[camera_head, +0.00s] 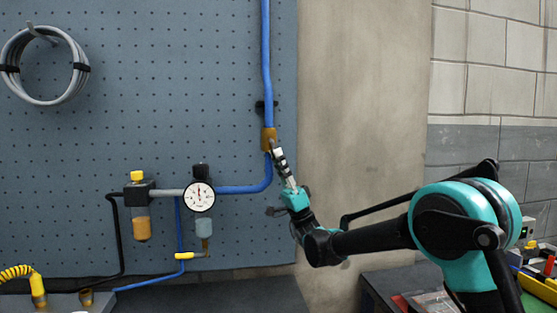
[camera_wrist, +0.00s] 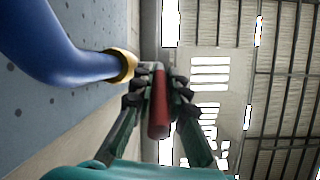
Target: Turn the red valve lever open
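The red valve lever (camera_wrist: 159,108) shows in the wrist view, pointing back toward the camera from the brass valve body (camera_wrist: 124,66). My gripper (camera_wrist: 159,88) has one finger on each side of the lever, and the fingers appear closed against it. In the head view the brass valve body (camera_head: 269,138) sits on the vertical blue pipe, and my gripper (camera_head: 278,154) reaches up to it from the lower right. The lever is hidden there by the fingers.
A blue pipe (camera_head: 266,55) runs down the pegboard (camera_head: 120,110) and bends left to a pressure gauge (camera_head: 200,196). A filter with a yellow cap (camera_head: 137,176) and a grey hose coil (camera_head: 45,65) hang further left. Bare wall (camera_head: 360,100) lies right of the valve.

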